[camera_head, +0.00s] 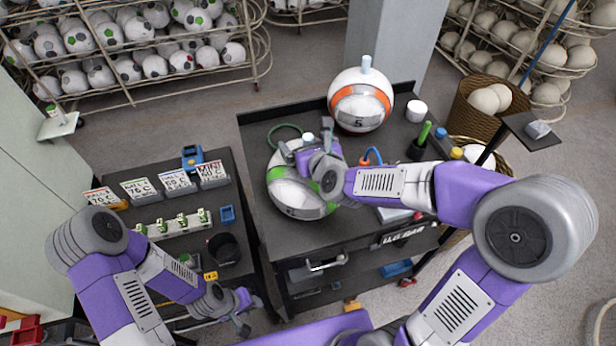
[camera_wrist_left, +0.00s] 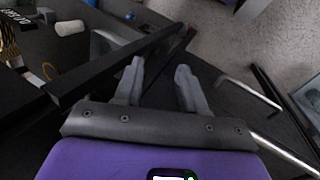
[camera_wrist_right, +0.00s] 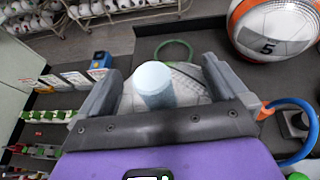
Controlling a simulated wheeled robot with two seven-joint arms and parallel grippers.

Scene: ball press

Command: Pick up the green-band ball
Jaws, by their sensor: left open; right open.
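The green-band ball (camera_head: 292,200) is white with grey and green patches and sits on the dark cart top, partly hidden by my right gripper. A pale blue-white knob (camera_wrist_right: 154,84) stands up from it. My right gripper (camera_head: 305,150) is over the ball's top. In the right wrist view, its open fingers (camera_wrist_right: 162,75) are on either side of the knob, with the ball (camera_wrist_right: 190,88) behind. I cannot tell if they touch it. My left gripper (camera_head: 241,306) is open and empty, low near the front between the carts; its wrist view (camera_wrist_left: 159,70) shows nothing between the fingers.
An orange-banded ball (camera_head: 360,98) marked 5 stands behind on the same cart (camera_head: 265,236). A white cylinder (camera_head: 416,111), a green-handled tool (camera_head: 421,138) and a blue hose (camera_head: 372,154) are to the right. Label cards (camera_head: 141,188) stand on the left cart. Ball racks (camera_head: 130,50) are at the back.

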